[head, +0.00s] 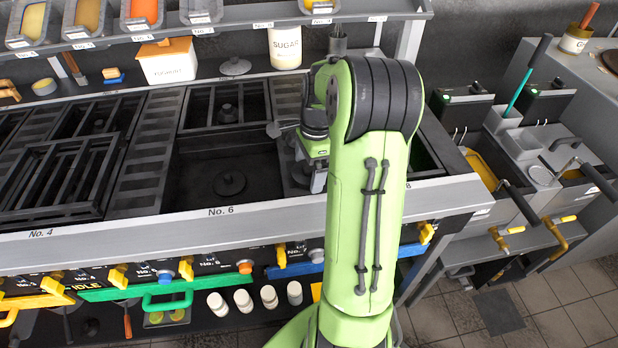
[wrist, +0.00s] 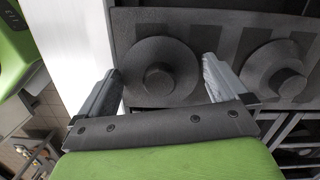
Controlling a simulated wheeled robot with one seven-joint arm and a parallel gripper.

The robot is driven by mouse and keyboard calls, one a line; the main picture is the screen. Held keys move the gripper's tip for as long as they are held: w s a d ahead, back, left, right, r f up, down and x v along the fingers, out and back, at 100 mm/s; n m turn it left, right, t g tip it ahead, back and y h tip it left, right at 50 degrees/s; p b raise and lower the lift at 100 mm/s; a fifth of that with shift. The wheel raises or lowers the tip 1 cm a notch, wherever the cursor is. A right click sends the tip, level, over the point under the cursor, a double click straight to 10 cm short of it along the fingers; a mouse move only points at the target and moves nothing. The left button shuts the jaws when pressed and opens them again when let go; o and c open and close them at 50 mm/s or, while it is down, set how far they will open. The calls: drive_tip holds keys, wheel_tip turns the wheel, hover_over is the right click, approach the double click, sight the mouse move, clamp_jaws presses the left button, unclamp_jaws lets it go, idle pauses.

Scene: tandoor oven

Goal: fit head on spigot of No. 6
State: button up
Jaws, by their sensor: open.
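The No. 6 well is the dark square recess behind the No. 6 label (head: 221,211). My gripper (head: 318,182) is low at the right side of No. 6, partly behind my arm. In the wrist view my gripper (wrist: 162,86) is open, its fingers on either side of a dark round head with a central knob (wrist: 158,78). Contact is not clear. A second similar head (wrist: 277,73) lies to the right, on the same dark slab.
Barred grates (head: 62,175) cover No. 4 at left. A steel front rail (head: 130,225) edges the range. A sugar tub (head: 285,47), a yoghurt tub (head: 167,62) and a grey knobbed lid (head: 235,67) stand on the back ledge. Fryers (head: 487,190) stand at right.

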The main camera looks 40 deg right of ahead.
drive_tip(key=shift+c, duration=0.5)
drive_tip(key=c, duration=1.3)
wheel_tip(320, 180, up, 10)
drive_tip(key=p, duration=0.3)
drive_tip(key=shift+p, duration=0.3)
drive_tip(key=o, duration=0.9)
drive_tip(key=c, duration=1.1)
wheel_tip(320, 180, up, 4)
drive_tip(key=p, duration=0.4)
